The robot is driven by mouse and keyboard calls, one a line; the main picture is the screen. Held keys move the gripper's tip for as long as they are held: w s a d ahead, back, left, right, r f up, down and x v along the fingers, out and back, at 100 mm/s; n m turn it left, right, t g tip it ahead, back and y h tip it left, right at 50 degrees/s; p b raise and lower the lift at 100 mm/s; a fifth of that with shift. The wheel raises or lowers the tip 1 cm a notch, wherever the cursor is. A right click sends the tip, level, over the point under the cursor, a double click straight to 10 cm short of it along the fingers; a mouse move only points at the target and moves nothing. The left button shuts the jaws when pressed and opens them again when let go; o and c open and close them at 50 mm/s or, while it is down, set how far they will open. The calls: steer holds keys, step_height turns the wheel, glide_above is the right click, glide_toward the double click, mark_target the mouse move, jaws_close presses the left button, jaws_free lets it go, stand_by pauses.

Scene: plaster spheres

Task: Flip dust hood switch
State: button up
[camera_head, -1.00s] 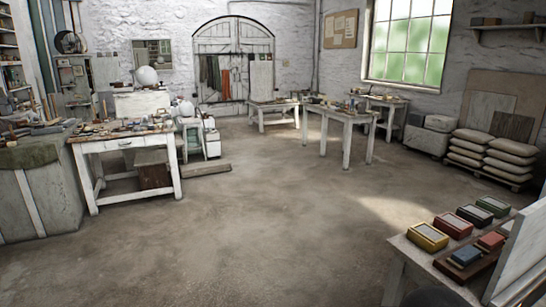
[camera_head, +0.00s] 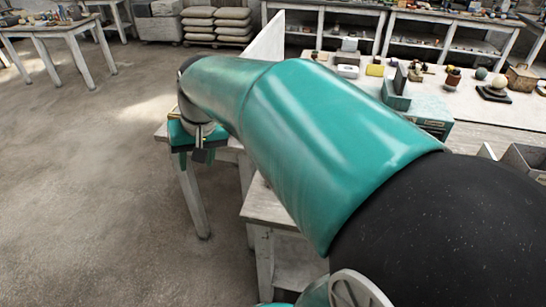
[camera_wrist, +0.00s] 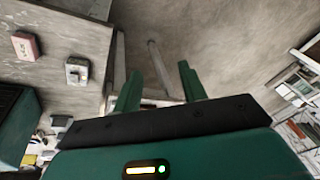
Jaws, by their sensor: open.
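In the wrist view, two small boxes sit on a flat grey panel (camera_wrist: 52,22) at the upper left. One is a pinkish-red box (camera_wrist: 26,46) with dark marks. The other is a pale grey box (camera_wrist: 77,71) with a small raised part at its middle, which looks like a switch. I cannot read a label that ties either to the dust hood. My gripper (camera_wrist: 160,82) is open and empty, its two green fingers apart, to the right of both boxes and not touching them. In the head view my gripper (camera_head: 200,154) is partly hidden beyond my teal arm.
In the head view a white upright board (camera_head: 267,38) stands just behind my arm. A long workbench (camera_head: 490,110) with several small objects lies to the right. A low wooden stand (camera_head: 266,207) is below my arm. The floor (camera_head: 90,200) at left is open.

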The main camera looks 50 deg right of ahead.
steer(key=s+d+f+m+g, duration=0.15)
steer(key=d+f+m, duration=0.25)
steer(key=d, duration=1)
steer(key=s+d+f+m+g, duration=0.1)
steer(key=d+f+m+g, duration=0.2)
steer(key=d, duration=1.2)
steer(key=shift+t, duration=0.55)
step_height(320, 180, down, 14)
steer(key=shift+w+r, duration=0.1)
steer(key=shift+c, duration=0.4)
